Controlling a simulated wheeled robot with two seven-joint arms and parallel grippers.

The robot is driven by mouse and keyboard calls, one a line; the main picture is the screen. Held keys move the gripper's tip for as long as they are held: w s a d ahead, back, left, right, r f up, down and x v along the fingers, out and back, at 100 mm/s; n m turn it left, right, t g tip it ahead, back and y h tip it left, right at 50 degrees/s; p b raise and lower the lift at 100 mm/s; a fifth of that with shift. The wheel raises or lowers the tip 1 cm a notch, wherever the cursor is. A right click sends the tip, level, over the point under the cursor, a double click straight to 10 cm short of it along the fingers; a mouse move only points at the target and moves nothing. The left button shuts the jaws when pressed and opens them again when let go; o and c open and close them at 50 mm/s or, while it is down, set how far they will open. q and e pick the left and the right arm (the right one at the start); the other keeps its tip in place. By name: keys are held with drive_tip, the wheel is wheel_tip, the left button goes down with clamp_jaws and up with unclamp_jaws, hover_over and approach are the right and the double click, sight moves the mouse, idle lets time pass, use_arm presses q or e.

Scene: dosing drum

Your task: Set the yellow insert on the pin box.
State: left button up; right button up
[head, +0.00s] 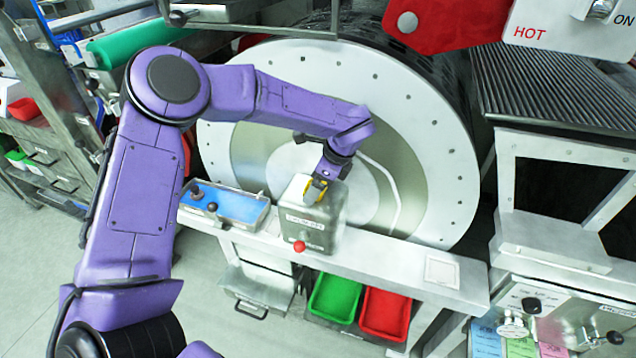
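My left gripper (316,188) points down at the top of a grey metal box (318,232) with a white label and a red knob, which I take to be the pin box. Yellow parts of the insert (309,189) show at the fingertips, right at the box top. The view is too small to tell whether the fingers grip it, or whether it rests on the box. Any pins on the box top are hidden or too small to make out. My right gripper is not in view.
The box stands on a pale ledge (408,268) before a large round drum (432,130). A blue tray (240,207) with dark knobs is left of the box. Green (336,298) and red (386,313) bins sit below. The ledge right of the box is mostly clear.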

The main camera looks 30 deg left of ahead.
use_arm(q)
drive_tip(key=b+v, duration=0.2)
drive_tip(key=v, duration=1)
drive_tip(key=shift+r, duration=0.15)
